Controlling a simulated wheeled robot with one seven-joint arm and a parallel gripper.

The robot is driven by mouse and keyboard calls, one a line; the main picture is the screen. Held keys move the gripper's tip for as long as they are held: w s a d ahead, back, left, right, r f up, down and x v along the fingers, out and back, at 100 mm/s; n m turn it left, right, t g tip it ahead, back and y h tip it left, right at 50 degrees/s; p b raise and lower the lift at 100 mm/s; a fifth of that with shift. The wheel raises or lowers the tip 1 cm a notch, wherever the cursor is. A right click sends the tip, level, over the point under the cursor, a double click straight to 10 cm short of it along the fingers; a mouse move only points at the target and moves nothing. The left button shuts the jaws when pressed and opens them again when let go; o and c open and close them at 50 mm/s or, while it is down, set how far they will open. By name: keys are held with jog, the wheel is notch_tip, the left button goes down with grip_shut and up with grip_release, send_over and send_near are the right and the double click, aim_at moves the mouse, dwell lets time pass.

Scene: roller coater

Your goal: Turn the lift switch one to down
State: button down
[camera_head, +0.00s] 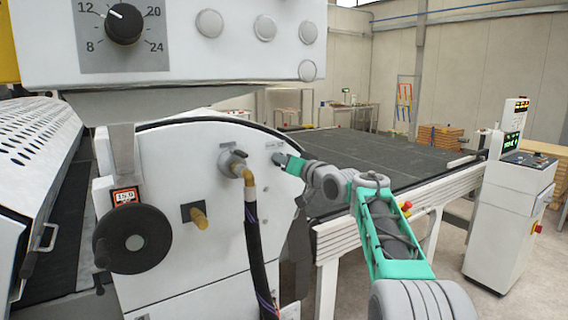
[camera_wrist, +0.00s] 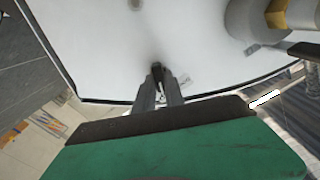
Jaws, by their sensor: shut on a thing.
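The lift switch is a small dark knob (camera_wrist: 157,72) on the white side panel (camera_head: 190,270) of the machine. In the wrist view it sits between the tips of my gripper (camera_wrist: 160,76), which is shut on it. In the head view my gripper (camera_head: 282,160) reaches the panel from the right, at the panel's upper right edge. The fingers cover most of the switch, so its turn position and any label cannot be read.
A hose fitting (camera_head: 236,165) with a black hose stands out left of the switch. A black handwheel (camera_head: 133,240) and a brass knob (camera_head: 196,216) are farther left. A dark conveyor (camera_head: 390,165) and a control console (camera_head: 510,190) stand to the right.

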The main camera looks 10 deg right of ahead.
jog(key=n+b, duration=0.6)
jog(key=n, duration=0.4)
jog(key=shift+s+a+n, duration=0.1)
jog(key=shift+a+n, duration=0.05)
jog(key=shift+n, duration=0.25)
jog(key=shift+b, duration=0.3)
jog(key=c, duration=1.4)
grip_release()
jog(key=shift+c, duration=0.2)
jog(key=b+v, duration=0.2)
jog(key=v, duration=0.5)
jog(key=shift+s+b, duration=0.3)
jog(key=shift+s, duration=0.05)
